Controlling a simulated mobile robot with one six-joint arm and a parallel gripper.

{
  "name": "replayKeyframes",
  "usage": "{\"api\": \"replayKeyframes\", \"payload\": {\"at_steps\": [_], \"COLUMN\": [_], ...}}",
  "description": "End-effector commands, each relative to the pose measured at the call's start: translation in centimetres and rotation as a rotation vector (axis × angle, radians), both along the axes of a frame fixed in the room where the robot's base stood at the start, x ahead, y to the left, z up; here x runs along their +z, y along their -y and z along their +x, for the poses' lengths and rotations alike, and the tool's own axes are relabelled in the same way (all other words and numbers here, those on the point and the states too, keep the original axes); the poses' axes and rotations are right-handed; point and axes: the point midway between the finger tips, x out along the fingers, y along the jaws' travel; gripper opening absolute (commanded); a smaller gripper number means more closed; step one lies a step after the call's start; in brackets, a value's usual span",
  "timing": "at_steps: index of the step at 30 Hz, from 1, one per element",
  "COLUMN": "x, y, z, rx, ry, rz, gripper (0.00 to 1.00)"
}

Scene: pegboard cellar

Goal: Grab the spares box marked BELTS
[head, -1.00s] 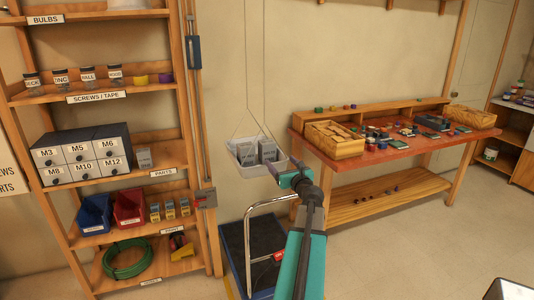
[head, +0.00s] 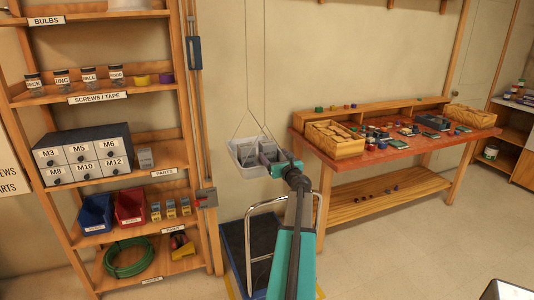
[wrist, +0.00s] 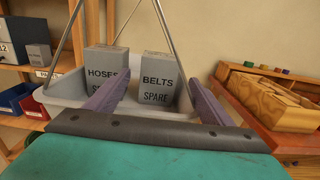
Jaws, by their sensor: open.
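The grey spares box marked BELTS (wrist: 157,82) stands upright in a hanging white tray (head: 246,171), next to a like grey box marked HOSES (wrist: 103,72). In the head view the boxes in the tray are partly hidden by my gripper (head: 268,164). In the wrist view my gripper (wrist: 155,95) is open, with its two purple fingers apart. I cannot tell that either finger touches a box.
The tray hangs on thin cords (head: 248,70), with slanted straps close to the boxes. A wooden shelf unit (head: 199,180) stands left, with another grey box (head: 145,158) on it. A red-topped workbench (head: 390,148) stands right. A trolley (head: 232,245) is below.

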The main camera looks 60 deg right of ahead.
Motion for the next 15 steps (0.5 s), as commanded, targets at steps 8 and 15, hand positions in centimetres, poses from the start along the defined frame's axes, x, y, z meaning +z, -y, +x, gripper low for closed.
{"api": "replayKeyframes", "payload": {"at_steps": [8,15], "x": [-0.01,0.2], "y": [0.02,0.48], "z": [-0.02,0.57], "rx": [0.0,0.0], "ry": [0.0,0.0], "rz": [0.0,0.0], "gripper": [0.75,0.75]}}
